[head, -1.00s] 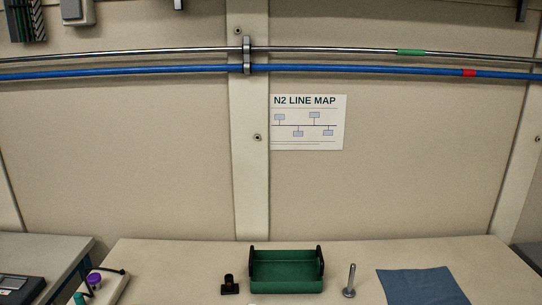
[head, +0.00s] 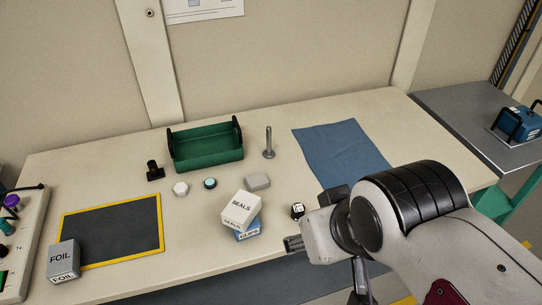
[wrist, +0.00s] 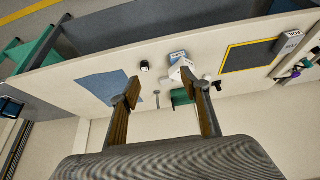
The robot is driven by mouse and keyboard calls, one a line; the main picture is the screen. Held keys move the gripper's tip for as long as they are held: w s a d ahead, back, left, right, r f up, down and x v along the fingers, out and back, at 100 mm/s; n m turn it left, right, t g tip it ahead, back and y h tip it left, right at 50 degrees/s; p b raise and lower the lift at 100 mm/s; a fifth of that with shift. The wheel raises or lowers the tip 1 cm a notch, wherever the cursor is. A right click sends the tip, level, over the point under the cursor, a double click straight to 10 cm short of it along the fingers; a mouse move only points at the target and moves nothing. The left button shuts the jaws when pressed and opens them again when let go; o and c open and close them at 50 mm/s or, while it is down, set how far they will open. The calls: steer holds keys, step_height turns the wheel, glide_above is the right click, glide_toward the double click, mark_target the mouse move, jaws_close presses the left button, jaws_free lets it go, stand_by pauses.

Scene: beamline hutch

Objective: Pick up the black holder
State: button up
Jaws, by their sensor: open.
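The black holder (head: 155,171) is a small dark piece with a short upright part on a wider foot. It stands on the bench just left of the green tray in the head view. In the wrist view a small dark shape (wrist: 217,86) beside the right finger appears to be it. My gripper (wrist: 161,80) is open and empty, its two fingers spread above the bench in the wrist view. In the head view my arm comes in from the lower right, well to the right of the holder. The fingers are not clear there.
The green tray (head: 206,155), a metal post (head: 268,146) and blue cloth (head: 342,150) lie along the back. A white round piece (head: 181,189) is near the holder. Stacked boxes (head: 240,211), a yellow-edged dark mat (head: 112,230) and FOIL box (head: 64,259) are in front.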

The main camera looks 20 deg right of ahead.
steer(key=shift+w, duration=0.1)
steer(key=w+d+f+n+t+h, duration=0.2)
steer(key=w+d+f, duration=0.1)
steer(key=w+d, duration=0.7)
steer(key=w+d+f+n+t+h, duration=0.1)
steer(key=w+d+f+n, duration=0.15)
steer(key=w+d, duration=0.8)
steer(key=n+t+y, duration=0.1)
steer(key=n+y, duration=0.2)
steer(key=y, duration=0.4)
glide_toward(298, 212)
steer(key=w+d, duration=0.4)
steer(key=w, duration=0.1)
steer(key=w+d, duration=0.2)
steer(key=shift+w+f, duration=0.3)
steer(key=s+a+f+y, duration=0.1)
steer(key=y, duration=0.1)
steer(key=s+a+f+y, duration=0.1)
steer(key=s+a, duration=0.1)
steer(key=shift+s+a+f+t+y, duration=0.15)
steer(key=shift+s+f+t+y, duration=0.15)
steer(key=shift+f+t+y, duration=0.1)
steer(key=shift+s+a+y, duration=0.3)
steer(key=shift+s+y, duration=0.1)
